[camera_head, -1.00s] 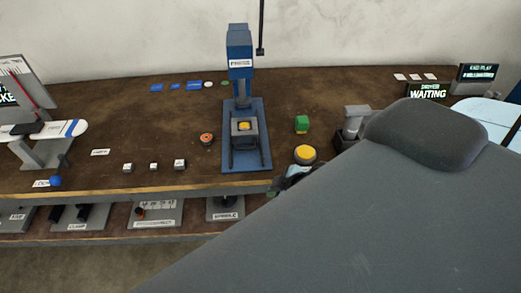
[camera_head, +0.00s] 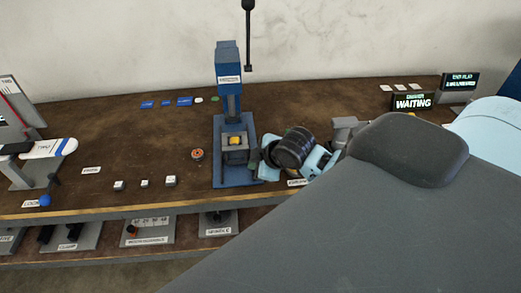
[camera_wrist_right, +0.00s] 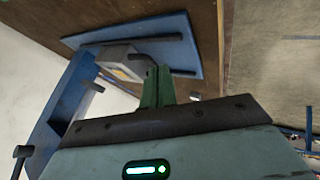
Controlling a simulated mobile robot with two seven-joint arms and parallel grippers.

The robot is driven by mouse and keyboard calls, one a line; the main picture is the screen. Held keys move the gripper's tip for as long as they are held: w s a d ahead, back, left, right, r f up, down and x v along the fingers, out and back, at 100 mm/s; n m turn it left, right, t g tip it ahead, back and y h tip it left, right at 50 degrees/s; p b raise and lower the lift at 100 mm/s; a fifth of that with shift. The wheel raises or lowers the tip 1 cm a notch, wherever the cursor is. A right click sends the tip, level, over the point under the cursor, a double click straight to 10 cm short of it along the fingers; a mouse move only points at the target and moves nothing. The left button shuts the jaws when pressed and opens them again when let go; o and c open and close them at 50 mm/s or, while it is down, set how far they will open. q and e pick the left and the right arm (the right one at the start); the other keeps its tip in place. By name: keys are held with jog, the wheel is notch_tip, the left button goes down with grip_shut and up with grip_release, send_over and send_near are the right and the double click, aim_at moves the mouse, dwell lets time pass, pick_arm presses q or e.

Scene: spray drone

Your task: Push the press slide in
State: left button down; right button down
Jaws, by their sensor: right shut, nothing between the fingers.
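The blue press (camera_head: 228,75) stands on its blue base plate near the middle of the bench. Its grey slide (camera_head: 235,155), with a yellow piece on top, sits low in front of the column. My right gripper (camera_head: 262,162) is at the right side of the slide, low over the base plate. In the right wrist view the green fingers (camera_wrist_right: 158,85) are shut and empty, with their tips close to a dark bar by the grey slide (camera_wrist_right: 118,60). I cannot tell whether they touch it. My left gripper is not in view.
An orange-topped round button (camera_head: 197,154) and several small white blocks (camera_head: 145,183) are left of the press. A sign reading WAITING (camera_head: 412,102) stands at the right. My right arm covers the front right of the bench. The bench's left middle is mostly clear.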

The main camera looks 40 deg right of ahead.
aim_at(236, 149)
jog(key=shift+x, duration=2.15)
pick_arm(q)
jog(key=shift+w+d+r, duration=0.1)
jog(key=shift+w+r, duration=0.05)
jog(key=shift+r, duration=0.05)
